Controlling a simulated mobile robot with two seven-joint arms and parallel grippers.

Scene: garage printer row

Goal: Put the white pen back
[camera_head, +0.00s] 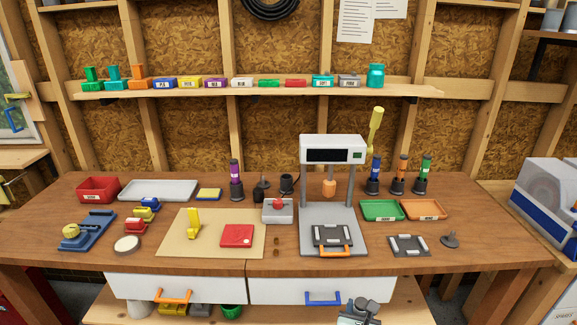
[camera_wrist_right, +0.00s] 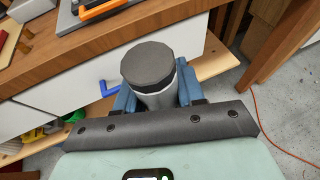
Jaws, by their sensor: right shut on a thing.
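The white pen (camera_wrist_right: 158,80) is a thick pale cylinder with a dark grey cap. My right gripper (camera_wrist_right: 152,100) is shut around it, with one blue-grey finger on each side. In the head view my right gripper (camera_head: 358,312) is at the bottom edge, in front of the bench and low by the drawers. A purple pen (camera_head: 235,171), a blue pen (camera_head: 374,168), an orange pen (camera_head: 401,168) and a green pen (camera_head: 424,168) stand upright in dark holders. A dark cup-like holder (camera_head: 287,184) right of the purple pen shows no pen. My left gripper is not in view.
A white press-like machine (camera_head: 333,148) stands mid-bench. A green tray (camera_head: 382,211) and an orange tray (camera_head: 425,209) lie to its right. A small red-topped box (camera_head: 278,212) sits left of it. The drawer's blue handle (camera_head: 323,298) sticks out near my right gripper.

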